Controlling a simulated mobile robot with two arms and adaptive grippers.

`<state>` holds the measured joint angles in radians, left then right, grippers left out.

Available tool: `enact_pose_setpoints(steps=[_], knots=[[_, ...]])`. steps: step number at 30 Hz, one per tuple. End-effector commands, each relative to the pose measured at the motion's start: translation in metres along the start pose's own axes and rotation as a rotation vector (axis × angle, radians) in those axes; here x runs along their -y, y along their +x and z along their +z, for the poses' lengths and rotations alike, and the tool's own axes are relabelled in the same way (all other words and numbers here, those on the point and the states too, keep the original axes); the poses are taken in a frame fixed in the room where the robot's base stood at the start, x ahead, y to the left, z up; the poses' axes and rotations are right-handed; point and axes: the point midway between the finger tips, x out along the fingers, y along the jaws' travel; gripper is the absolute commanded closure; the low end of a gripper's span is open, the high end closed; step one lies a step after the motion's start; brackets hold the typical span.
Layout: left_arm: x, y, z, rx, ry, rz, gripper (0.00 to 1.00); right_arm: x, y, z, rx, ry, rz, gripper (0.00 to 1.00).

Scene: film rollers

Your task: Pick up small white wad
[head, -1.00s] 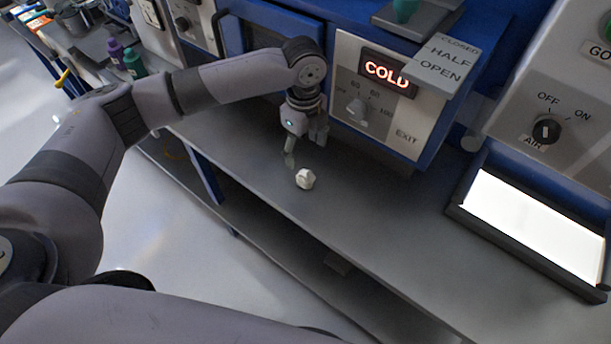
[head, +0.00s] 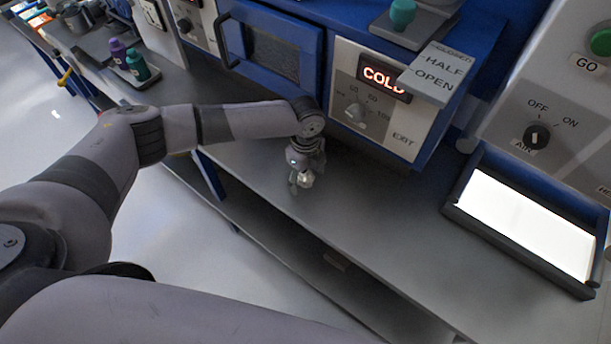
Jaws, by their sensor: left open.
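The small white wad (head: 306,180) lies on the grey bench top (head: 370,220), near its front edge, below the blue oven's control panel. My right gripper is not in view.
The blue oven (head: 300,22) with its COLD display (head: 384,80) stands behind the gripper. A white lit panel in a dark frame (head: 525,225) lies at the right. The bench between wad and lit panel is clear.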

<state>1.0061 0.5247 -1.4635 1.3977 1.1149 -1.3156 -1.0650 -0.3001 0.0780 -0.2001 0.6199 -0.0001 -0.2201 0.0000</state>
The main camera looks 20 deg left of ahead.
Motion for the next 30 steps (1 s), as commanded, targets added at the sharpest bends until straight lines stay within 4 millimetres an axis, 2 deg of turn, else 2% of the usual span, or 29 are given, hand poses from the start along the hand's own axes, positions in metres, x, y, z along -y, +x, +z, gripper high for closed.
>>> enact_pose_setpoints(steps=[3, 18, 26, 30], knots=[[0.0001, -0.0001, 0.0000, 0.000, 0.000, 0.000, 0.32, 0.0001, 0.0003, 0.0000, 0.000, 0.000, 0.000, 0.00], [0.0001, -0.0006, 0.0002, 0.000, 0.000, 0.000, 0.65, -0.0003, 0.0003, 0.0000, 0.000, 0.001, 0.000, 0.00], [0.0002, -0.0013, 0.0003, 0.000, -0.001, -0.001, 0.66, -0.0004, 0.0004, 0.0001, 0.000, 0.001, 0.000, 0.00], [0.0009, -0.0077, 0.0004, -0.001, -0.001, -0.002, 0.66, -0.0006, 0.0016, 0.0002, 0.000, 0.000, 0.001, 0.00]])
